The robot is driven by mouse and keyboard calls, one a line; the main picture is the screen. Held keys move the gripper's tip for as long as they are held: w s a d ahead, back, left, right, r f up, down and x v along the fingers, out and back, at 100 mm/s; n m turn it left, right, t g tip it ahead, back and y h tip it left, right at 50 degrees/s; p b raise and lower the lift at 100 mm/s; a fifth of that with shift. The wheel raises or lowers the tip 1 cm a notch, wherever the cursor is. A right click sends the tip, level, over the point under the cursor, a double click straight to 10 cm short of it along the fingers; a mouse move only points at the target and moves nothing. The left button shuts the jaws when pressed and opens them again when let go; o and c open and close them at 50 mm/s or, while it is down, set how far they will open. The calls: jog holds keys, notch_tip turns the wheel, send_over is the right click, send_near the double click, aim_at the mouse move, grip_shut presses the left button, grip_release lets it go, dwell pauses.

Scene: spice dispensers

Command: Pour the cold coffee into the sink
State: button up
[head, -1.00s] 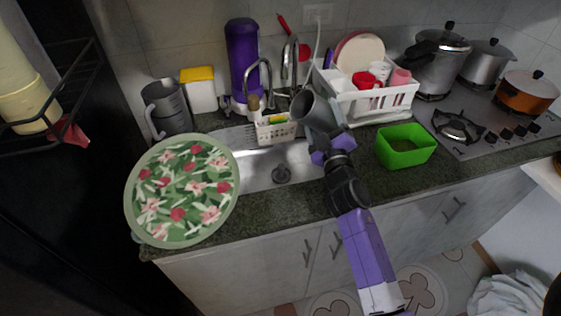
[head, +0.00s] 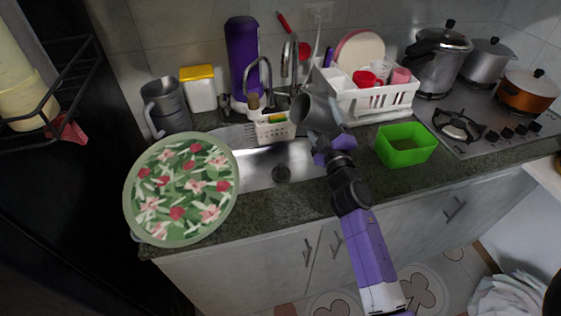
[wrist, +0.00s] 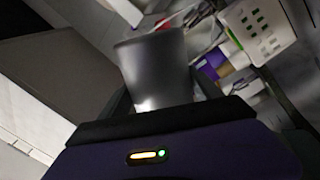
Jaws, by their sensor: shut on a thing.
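My gripper (head: 328,138) is shut on a grey metal cup (head: 313,113), above the right part of the sink (head: 262,168). The cup is tilted, with its open mouth facing left in the head view. In the wrist view the cup (wrist: 158,72) stands out between the jaws. No coffee or stream of liquid can be made out, and the inside of the cup is dark. The sink's drain (head: 281,174) is visible to the lower left of the cup.
A white sponge caddy (head: 275,131) and the faucet (head: 262,75) are close behind the cup. A white dish rack (head: 370,104) stands behind right, a green bin (head: 406,150) to the right. A large floral tray (head: 182,190) covers the counter left of the sink.

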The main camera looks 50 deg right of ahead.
jog(key=shift+f+n+b, duration=0.5)
jog(key=shift+f+n, duration=0.05)
jog(key=shift+n, duration=0.15)
jog(key=shift+n+t+y+b, duration=0.3)
jog(key=shift+n+t, duration=0.1)
jog(key=shift+n, duration=0.7)
jog(key=shift+w+a+f+n+t+y+b, duration=0.15)
jog(key=shift+w+a+n+b, duration=0.1)
jog(key=shift+a+n, duration=0.25)
jog(key=shift+w+a+n+t+y+b, duration=0.2)
jog(key=shift+a+n, duration=0.1)
jog(key=shift+n, duration=0.3)
jog(key=shift+w+a+f+n+t+y, duration=0.15)
jog(key=shift+n+y, duration=0.1)
jog(key=shift+n, duration=0.3)
jog(key=shift+s+a+r+n+t+y, duration=0.1)
jog(key=shift+n+y, duration=0.1)
jog(key=shift+n, duration=0.35)
jog(key=shift+w+a+r+n+p, duration=0.2)
jog(key=shift+r+n+p, duration=0.2)
jog(key=shift+n, duration=0.3)
